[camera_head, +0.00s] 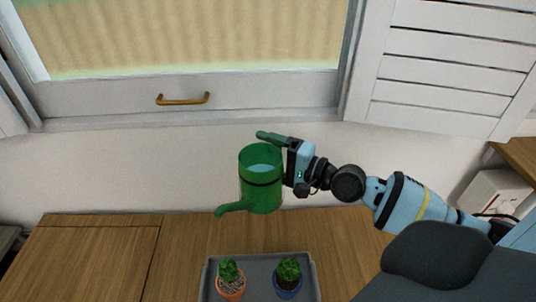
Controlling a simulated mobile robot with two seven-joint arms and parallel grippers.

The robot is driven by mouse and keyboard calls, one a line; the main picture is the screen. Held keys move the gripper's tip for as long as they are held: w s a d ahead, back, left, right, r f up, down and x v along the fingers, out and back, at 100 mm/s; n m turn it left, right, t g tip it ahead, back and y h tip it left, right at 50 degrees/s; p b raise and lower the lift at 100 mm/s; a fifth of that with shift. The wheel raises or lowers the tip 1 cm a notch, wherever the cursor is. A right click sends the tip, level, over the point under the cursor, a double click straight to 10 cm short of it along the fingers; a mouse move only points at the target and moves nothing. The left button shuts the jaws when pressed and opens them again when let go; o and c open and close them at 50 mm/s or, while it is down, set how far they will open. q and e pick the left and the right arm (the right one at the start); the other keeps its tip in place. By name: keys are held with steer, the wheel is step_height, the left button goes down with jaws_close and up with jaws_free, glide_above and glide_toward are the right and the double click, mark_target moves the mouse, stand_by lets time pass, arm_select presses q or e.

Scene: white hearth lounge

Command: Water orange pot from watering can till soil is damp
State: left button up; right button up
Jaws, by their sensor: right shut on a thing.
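My right gripper (292,160) is shut on the green watering can (261,198), at its handle on the can's right side. The can is held above the wooden surface, with its spout pointing to the lower left, toward the tray side. Light blue, which looks like water, shows inside its open top. The orange pot (230,288) holds a green plant and stands in the grey tray, below the spout in the picture. No stream of water shows. Whether its soil is damp I cannot tell. My left gripper is out of view.
A blue pot (288,287) with a green plant stands right of the orange pot in the grey tray (259,261). The wooden surface (100,265) is clear to the left. Behind are a white wall, a window with a brass handle (183,100) and a white shutter (445,65).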

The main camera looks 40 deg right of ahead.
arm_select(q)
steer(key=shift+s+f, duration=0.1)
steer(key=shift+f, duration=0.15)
arm_select(e)
steer(key=shift+f, duration=0.15)
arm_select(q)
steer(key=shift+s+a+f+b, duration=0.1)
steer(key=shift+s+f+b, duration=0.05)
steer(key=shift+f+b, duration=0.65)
arm_select(e)
steer(key=shift+f, duration=0.7)
arm_select(q)
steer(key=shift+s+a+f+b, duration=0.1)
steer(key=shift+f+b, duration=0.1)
steer(key=shift+b, duration=0.25)
arm_select(e)
steer(key=shift+f+n, duration=0.3)
steer(key=shift+f, duration=0.05)
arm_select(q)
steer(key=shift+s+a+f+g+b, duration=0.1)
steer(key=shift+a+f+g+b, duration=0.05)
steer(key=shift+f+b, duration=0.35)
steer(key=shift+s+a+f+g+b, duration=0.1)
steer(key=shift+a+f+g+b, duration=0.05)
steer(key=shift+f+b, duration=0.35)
arm_select(e)
steer(key=shift+w+d+f, duration=0.1)
steer(key=shift+f, duration=0.9)
